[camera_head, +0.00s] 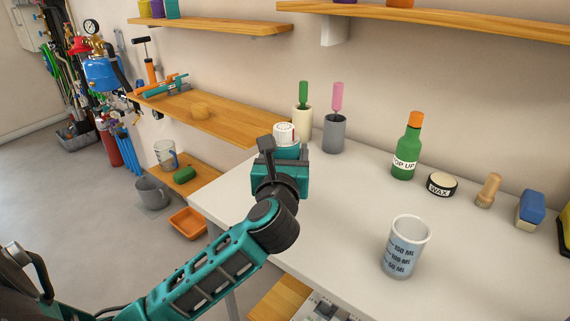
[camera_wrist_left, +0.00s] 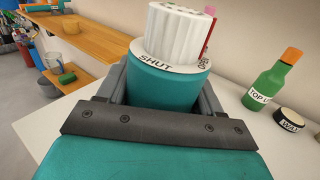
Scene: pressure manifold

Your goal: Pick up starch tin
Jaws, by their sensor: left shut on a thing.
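A teal tin (camera_wrist_left: 165,85) with a white ridged cap (camera_wrist_left: 178,33) and a white collar reading "SHUT" stands between the grey fingers in the left wrist view. No word "starch" is readable on it. My left gripper (camera_head: 284,154) is shut on this tin, near the back left corner of the white table. In the head view mainly the white cap (camera_head: 285,132) shows; the gripper hides most of the body. I cannot tell whether the tin's base touches the table. My right gripper is not in view.
A cream pot (camera_head: 301,124) and a grey pot (camera_head: 334,134) with brushes stand close behind. A green bottle (camera_head: 407,150), wax tin (camera_head: 441,184) and measuring cup (camera_head: 404,248) stand to the right. A wooden shelf (camera_head: 225,122) is at left. The table's (camera_head: 330,205) middle is clear.

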